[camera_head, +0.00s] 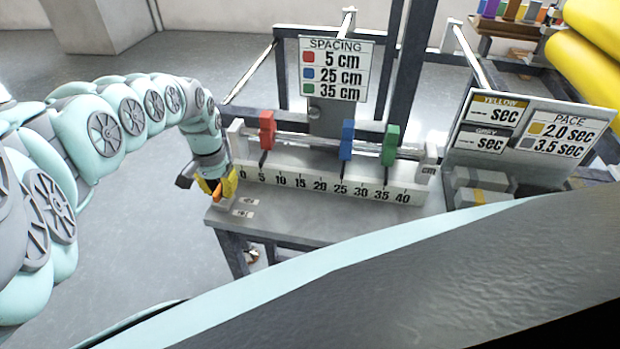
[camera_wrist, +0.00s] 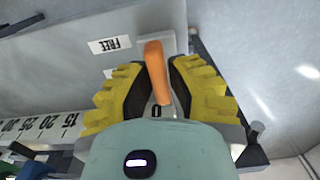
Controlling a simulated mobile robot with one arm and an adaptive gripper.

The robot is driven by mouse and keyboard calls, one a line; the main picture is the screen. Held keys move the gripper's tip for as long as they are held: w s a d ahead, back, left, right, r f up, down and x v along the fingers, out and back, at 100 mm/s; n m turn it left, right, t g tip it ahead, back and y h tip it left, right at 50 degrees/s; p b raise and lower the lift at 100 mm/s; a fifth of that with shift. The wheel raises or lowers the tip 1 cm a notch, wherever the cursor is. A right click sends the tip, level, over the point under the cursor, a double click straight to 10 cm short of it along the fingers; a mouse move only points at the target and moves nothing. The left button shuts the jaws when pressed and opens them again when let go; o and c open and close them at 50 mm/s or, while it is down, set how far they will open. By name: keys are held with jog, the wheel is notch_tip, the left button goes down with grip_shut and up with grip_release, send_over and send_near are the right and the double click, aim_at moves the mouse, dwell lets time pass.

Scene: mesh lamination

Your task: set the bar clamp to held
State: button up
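The bar clamp's orange lever (camera_wrist: 157,76) stands tilted on the table corner, with its tip beside a white FREE label (camera_wrist: 110,45) in the wrist view. My gripper (camera_wrist: 158,84) has its yellow fingers on either side of the lever, very close to it. Whether they press on it cannot be told. In the head view my gripper (camera_head: 217,187) is at the left end of the ruler, with a bit of the orange lever (camera_head: 218,193) showing between the fingers. The lever's base is partly hidden by my wrist.
A ruler block (camera_head: 330,186) with red (camera_head: 267,128), blue (camera_head: 346,139) and green (camera_head: 390,145) sliders on a rail stands right of my gripper. Small labels (camera_head: 243,213) lie on the table (camera_head: 300,222). A spacing sign (camera_head: 335,68) and a pace sign (camera_head: 530,128) stand behind.

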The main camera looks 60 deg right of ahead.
aim_at(218, 186)
jog(key=o, duration=0.4)
jog(key=shift+o, duration=0.2)
notch_tip(218, 186, up, 12)
dwell(0.5)
dwell(0.5)
